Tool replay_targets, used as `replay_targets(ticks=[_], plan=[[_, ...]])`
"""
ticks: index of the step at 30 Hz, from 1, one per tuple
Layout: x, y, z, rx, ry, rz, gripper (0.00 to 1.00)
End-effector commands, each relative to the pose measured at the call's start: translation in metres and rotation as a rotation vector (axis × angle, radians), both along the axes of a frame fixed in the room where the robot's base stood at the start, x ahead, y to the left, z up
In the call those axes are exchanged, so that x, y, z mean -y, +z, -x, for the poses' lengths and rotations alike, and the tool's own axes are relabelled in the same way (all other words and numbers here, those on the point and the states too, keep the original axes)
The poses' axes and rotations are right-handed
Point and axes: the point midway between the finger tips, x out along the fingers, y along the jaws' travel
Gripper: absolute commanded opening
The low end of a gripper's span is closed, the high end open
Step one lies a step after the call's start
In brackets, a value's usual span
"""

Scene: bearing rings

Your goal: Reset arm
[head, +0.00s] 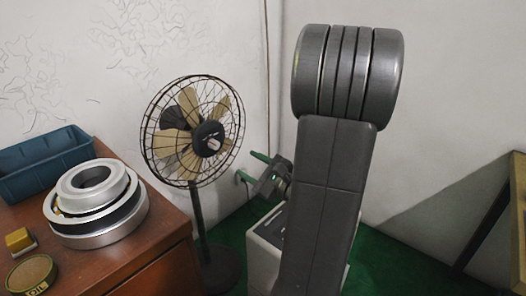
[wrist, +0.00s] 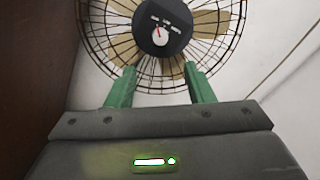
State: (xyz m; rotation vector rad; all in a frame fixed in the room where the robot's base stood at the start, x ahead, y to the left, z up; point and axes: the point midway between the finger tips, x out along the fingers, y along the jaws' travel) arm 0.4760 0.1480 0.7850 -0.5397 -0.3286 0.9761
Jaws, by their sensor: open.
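My gripper (head: 251,168) has green fingers and is small and partly hidden behind my grey arm in the head view. In the wrist view its two green fingers (wrist: 161,90) stand apart with nothing between them. They point toward a caged fan (wrist: 160,35). Bearing rings (head: 96,203) sit stacked on the brown table (head: 150,252) at the left in the head view. My gripper is to the right of the table, apart from the rings.
A blue bin (head: 45,163), a small yellow block (head: 19,240) and a round oil tin (head: 32,274) are on the table. The pedestal fan (head: 192,132) stands between the table and my arm. White walls are behind. Another table edge (head: 500,215) shows at far right.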

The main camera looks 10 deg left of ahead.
Motion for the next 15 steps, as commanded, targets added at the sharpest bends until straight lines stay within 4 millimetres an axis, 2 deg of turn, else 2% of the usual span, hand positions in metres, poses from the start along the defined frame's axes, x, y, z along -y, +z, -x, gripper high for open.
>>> replay_targets(ticks=[5,15], plan=[[-0.014,-0.001,-0.008,0.0,0.003,0.0,0.48],[-0.064,0.0,-0.039,0.0,0.004,-0.001,0.48]])
